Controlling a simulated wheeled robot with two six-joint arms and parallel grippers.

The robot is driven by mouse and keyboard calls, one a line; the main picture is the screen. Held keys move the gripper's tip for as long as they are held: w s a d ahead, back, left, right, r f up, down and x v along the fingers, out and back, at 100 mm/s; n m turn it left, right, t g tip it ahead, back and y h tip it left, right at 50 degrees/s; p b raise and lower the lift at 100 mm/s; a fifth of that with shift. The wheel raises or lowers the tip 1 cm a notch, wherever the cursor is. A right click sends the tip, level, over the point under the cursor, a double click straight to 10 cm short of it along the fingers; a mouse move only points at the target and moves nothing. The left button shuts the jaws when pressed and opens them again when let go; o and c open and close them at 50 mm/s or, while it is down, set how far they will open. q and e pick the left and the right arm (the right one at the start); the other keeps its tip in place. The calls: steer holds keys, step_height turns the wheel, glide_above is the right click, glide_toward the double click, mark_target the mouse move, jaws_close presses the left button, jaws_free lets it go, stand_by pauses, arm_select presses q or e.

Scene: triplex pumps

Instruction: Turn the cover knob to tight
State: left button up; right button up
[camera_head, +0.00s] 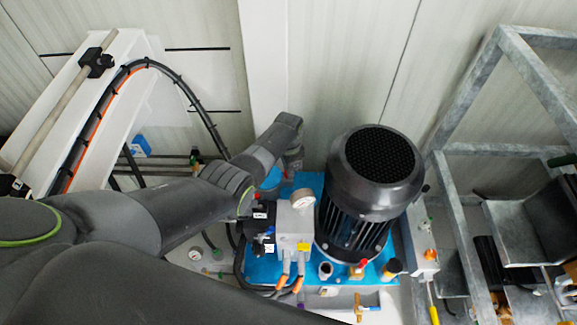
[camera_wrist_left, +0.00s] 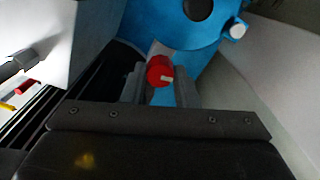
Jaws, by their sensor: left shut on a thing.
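The red cover knob (camera_wrist_left: 159,70) sits in front of a blue round cover (camera_wrist_left: 185,30) in the left wrist view. A small pale mark on the knob points to the right and slightly down. My left gripper (camera_wrist_left: 160,88) is shut on the knob, with one grey finger on each side. In the head view my left arm reaches in from the left, past the pump, to near the back wall. There the knob and the fingertips are hidden, and only a bit of a blue part (camera_head: 270,180) shows beside the wrist. My right gripper is not in view.
A dark motor (camera_head: 375,175) stands on a blue base right of the wrist. A metal frame (camera_head: 470,150) stands at the right. In the wrist view, a pale wall (camera_wrist_left: 285,75) is close on the right.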

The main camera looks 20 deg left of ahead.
arm_select(q)
steer(key=shift+m, duration=0.8)
steer(key=o, duration=1)
steer(key=shift+r+p, duration=0.5)
steer(key=shift+r, duration=0.05)
step_height(320, 180, up, 7)
steer(key=p, duration=0.2)
steer(key=shift+r+p, duration=0.1)
steer(key=shift+p, duration=0.25)
step_height(320, 180, up, 9)
steer(key=shift+p, duration=0.4)
